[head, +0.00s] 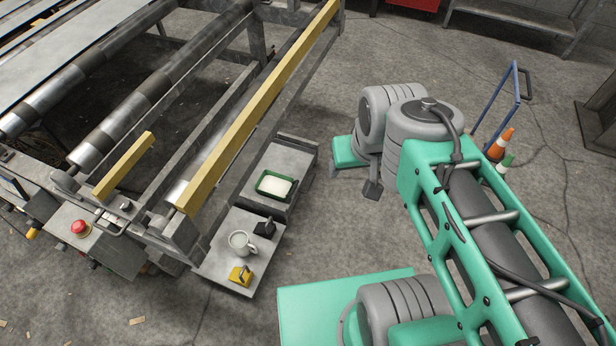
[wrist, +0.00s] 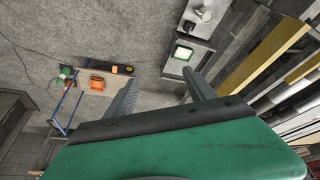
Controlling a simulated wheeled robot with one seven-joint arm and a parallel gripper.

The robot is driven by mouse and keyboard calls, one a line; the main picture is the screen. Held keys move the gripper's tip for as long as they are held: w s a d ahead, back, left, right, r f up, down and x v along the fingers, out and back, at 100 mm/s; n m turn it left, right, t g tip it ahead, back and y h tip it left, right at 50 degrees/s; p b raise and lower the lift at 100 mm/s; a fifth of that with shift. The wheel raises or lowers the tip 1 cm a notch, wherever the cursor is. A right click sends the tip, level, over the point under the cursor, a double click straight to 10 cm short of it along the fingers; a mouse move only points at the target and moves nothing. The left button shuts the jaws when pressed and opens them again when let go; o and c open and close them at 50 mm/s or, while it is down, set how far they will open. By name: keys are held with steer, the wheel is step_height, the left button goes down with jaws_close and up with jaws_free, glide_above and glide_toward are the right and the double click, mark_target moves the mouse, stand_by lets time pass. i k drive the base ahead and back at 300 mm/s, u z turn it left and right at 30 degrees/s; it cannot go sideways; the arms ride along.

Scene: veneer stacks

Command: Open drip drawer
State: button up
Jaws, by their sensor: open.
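A grey metal unit (head: 298,151) stands along the near side of the roller machine, and its top also shows in the wrist view (wrist: 173,67). No drawer front or handle can be made out on it, so I cannot tell which part is the drip drawer. A green tray with a white block (head: 275,186) lies on its farther section. A mug (head: 241,242) stands on its nearer section. My gripper (wrist: 161,80) is open and empty in the wrist view, its two dark grey fingers apart.
A yellow beam (head: 262,100) runs along the machine frame above the unit. A yellow object (head: 241,275) and a dark object (head: 265,227) lie near the mug. A blue trolley (head: 497,110) and an orange cone (head: 501,145) stand at right. Floor right of the unit is open.

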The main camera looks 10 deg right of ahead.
mark_target(287, 159)
steer(key=z, duration=0.45)
steer(key=i, duration=1.05)
steer(key=u, duration=0.65)
